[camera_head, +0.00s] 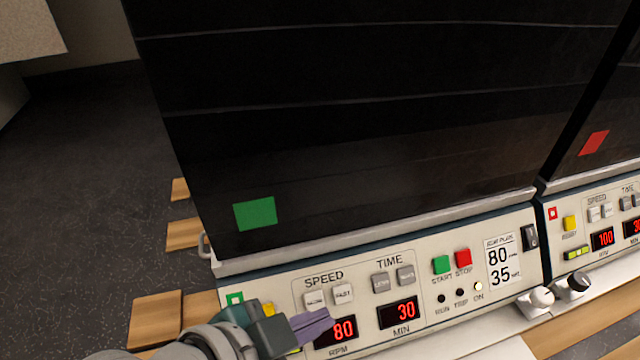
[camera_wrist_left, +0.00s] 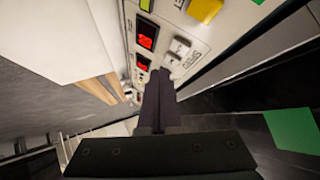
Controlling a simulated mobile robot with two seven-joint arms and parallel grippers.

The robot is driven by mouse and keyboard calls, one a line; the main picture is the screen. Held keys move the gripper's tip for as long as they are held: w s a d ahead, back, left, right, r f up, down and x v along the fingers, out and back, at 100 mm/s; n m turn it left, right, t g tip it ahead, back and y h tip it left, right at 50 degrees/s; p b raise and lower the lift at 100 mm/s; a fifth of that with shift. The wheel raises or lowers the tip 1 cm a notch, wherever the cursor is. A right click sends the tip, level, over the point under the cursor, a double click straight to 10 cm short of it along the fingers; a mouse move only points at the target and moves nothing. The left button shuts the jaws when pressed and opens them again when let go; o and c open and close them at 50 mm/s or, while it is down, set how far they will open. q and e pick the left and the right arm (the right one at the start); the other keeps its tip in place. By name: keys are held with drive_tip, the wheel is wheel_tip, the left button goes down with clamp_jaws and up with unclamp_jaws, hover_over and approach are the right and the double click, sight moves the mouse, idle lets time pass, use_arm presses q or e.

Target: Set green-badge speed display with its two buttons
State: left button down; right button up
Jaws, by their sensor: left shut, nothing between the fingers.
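The green-badge unit's panel (camera_head: 432,272) has a small green badge (camera_head: 235,299) at its left end. Its red speed display (camera_head: 343,330) reads 80. Two pale square speed buttons, the left one (camera_head: 314,301) and the right one (camera_head: 343,294), sit above that display; two pale buttons (camera_wrist_left: 178,50) also show in the left wrist view. My left gripper (camera_head: 325,320) is shut and empty. Its purple fingers are in front of the panel, by the display's upper left edge and below the left button. I cannot tell whether the tips touch the panel. My right gripper is not in view.
The time display (camera_head: 399,312) reads 30, with two grey buttons above it. A white card (camera_head: 502,262) shows 80 and 35. Green START (camera_head: 441,264) and red STOP (camera_head: 463,258) buttons are nearby. A red-badge unit (camera_head: 590,235) stands close at right.

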use_arm(q)
drive_tip(key=shift+s+d+r+p, duration=0.2)
drive_tip(key=shift+s+r+p, duration=0.3)
drive_tip(key=shift+s+p, duration=0.05)
drive_tip(key=shift+s+d+r+p, duration=0.2)
drive_tip(key=shift+s+r+p, duration=0.3)
drive_tip(key=shift+s, duration=0.05)
drive_tip(key=s+a+r+n+g+y+p, duration=0.15)
drive_tip(key=s+a+r+n+p, duration=0.35)
drive_tip(key=r+p, duration=2.2)
drive_tip(key=s+a+r+n+g+y+p, duration=0.2)
drive_tip(key=a+r+p, duration=0.5)
drive_tip(key=r+p, duration=1.95)
drive_tip(key=s+a+r+n+y+p, duration=0.45)
drive_tip(key=r+p, duration=1.65)
drive_tip(key=r, duration=1.2)
wheel_tip(320, 180, up, 34)
drive_tip(key=a+h+p, duration=0.1)
drive_tip(key=p, duration=3.4)
drive_tip(key=shift+r, duration=0.25)
drive_tip(key=shift+m, duration=0.25)
